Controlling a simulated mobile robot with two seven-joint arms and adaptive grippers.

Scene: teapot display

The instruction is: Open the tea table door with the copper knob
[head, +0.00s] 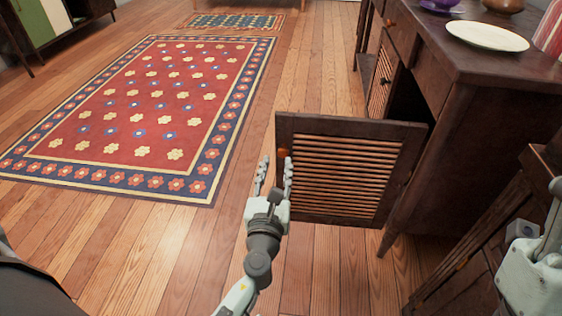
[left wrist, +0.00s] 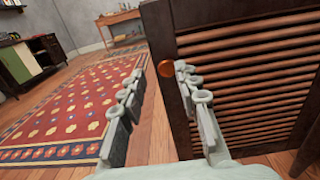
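The tea table (head: 490,90) is a dark wooden cabinet at the right of the head view. Its louvered door (head: 338,172) stands swung out from the front, with a dark gap behind it. The door also fills the right of the left wrist view (left wrist: 245,85). The small orange copper knob (head: 283,153) sits near the door's free edge, and it shows in the left wrist view (left wrist: 166,68). My left gripper (head: 276,161) is open at that edge, its right finger beside the knob and overlapping the door. Contact is unclear. My right gripper's fingers do not show.
A second louvered door (head: 381,78) is farther along the cabinet. A white plate (head: 487,36) stands on top. A red patterned rug (head: 150,105) covers the floor at left. Bare floor lies between rug and door. Dark slatted wood (head: 480,262) stands at lower right.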

